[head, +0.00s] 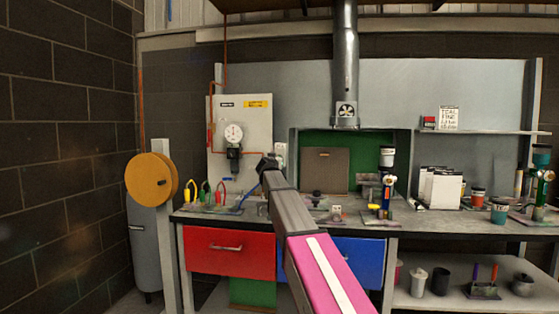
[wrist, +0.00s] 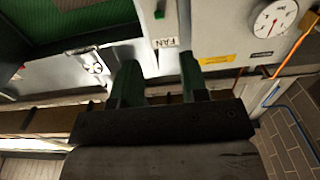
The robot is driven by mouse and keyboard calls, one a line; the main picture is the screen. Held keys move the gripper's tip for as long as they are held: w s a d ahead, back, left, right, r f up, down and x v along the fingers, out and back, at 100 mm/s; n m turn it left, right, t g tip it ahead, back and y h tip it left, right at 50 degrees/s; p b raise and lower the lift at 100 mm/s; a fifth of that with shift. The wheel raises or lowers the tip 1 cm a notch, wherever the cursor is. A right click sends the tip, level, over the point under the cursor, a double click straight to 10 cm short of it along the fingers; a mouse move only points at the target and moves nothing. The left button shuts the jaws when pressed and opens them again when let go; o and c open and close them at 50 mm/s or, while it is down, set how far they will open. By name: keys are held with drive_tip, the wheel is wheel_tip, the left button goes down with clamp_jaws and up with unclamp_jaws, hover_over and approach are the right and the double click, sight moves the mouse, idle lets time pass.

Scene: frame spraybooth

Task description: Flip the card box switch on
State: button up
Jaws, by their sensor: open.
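A pale switch box (head: 280,149) is on the back wall, left of the green booth opening. In the wrist view a white switch housing (wrist: 146,30) with a FAN label (wrist: 165,43) and a small green part (wrist: 158,14) lies just beyond my fingertips. I cannot tell from the picture whether this is the card box switch, or its on/off position. My gripper (head: 267,162) is in front of the wall, just left of and below the box in the head view. In the wrist view my gripper (wrist: 159,66) has its two dark fingers apart, with nothing between them.
A gauge panel (head: 255,122) is on the wall to the left. A workbench (head: 420,222) runs below, with colored hand tools (head: 205,196) on the left and spray gear (head: 386,185) on the right. A metal duct (head: 345,60) rises above the booth. A yellow reel (head: 150,180) stands far left.

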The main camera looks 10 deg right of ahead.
drive_tip(key=x, duration=1)
drive_tip(key=shift+w, duration=0.25)
drive_tip(key=shift+d+f, duration=0.1)
clamp_jaws()
